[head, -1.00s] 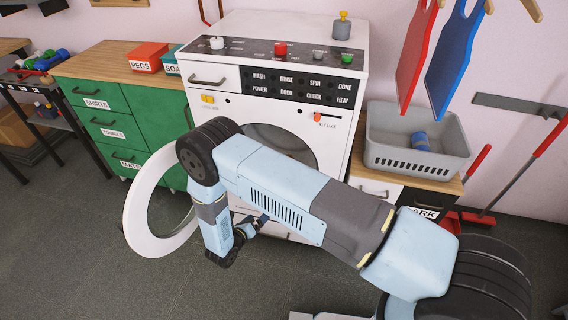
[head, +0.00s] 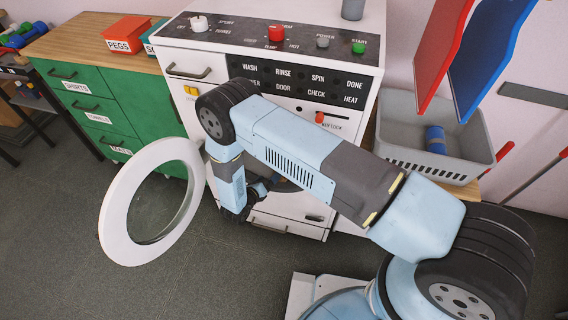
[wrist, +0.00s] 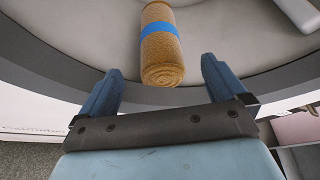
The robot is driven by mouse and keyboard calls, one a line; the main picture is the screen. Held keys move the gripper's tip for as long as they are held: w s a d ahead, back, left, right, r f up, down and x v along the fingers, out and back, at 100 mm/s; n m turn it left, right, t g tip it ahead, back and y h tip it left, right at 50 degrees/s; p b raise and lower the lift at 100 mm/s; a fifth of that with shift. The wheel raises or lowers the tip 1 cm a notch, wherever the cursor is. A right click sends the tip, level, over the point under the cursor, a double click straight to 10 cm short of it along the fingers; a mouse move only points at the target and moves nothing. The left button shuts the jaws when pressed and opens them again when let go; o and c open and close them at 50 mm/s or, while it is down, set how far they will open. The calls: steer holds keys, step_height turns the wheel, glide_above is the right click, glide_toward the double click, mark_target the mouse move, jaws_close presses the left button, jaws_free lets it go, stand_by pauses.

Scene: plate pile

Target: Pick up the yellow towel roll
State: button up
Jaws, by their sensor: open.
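The yellow towel roll (wrist: 162,55), a tan-yellow cylinder with a blue band, lies inside the washer drum (wrist: 85,35) in the wrist view. Its near end shows a spiral. My gripper (wrist: 160,82) is open, with its two blue fingers apart on either side of the roll's near end. The fingertips sit about level with that end; I cannot tell if they touch anything. In the head view my arm hides the roll and most of the washer opening, and my gripper (head: 262,188) shows only partly in front of it.
The washer (head: 345,100) has its round door (head: 115,222) swung open to the left. A grey basket (head: 400,155) with a blue roll (head: 436,138) stands at right. Green drawers (head: 150,100) stand at left. In the wrist view a pale drum fin (wrist: 298,12) is at upper right.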

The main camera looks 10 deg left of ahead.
steer(key=x, duration=0.9)
steer(key=shift+w+f, duration=0.15)
steer(key=shift+w, duration=0.2)
steer(key=c, duration=1.2)
steer(key=shift+o, duration=0.2)
